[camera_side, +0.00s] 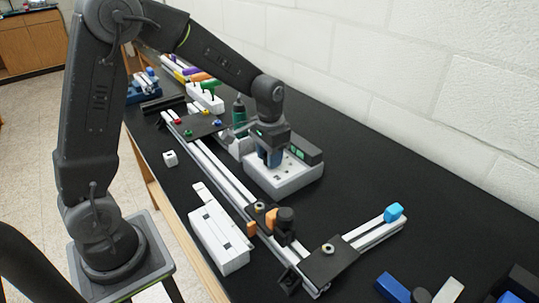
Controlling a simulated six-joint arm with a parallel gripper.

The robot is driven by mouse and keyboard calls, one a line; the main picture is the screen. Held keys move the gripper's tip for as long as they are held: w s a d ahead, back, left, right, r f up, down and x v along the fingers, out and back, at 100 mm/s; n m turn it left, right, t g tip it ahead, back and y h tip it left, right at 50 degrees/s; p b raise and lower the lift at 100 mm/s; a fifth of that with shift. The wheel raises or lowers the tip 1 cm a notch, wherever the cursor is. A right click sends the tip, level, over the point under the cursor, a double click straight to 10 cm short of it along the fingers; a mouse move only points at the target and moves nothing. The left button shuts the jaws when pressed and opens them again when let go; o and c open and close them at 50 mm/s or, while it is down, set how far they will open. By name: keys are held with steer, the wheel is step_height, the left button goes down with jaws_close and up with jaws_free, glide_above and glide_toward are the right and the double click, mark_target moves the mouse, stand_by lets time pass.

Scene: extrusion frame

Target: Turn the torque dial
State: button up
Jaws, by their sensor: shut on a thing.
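My gripper (271,163) points down over a light grey station box (287,182) on the black table. Its fingers are closed low at the top face of the box, and the torque dial there is hidden between and behind them. A dark panel with small green lights (301,149) runs along the back of the box. A green and black screwdriver (239,112) stands upright just behind and left of my gripper, apart from it.
A long aluminium extrusion frame (222,172) with black plates lies in front of the box. A white block (219,238) lies nearer. A rack with coloured handles (205,97) stands at the back left. Blue parts (393,288) lie front right. The table right of the box is clear.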

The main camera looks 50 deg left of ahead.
steer(key=shift+m, duration=0.6)
steer(key=o, duration=0.9)
steer(key=shift+r, duration=0.15)
step_height(320, 180, up, 14)
steer(key=shift+f, duration=0.2)
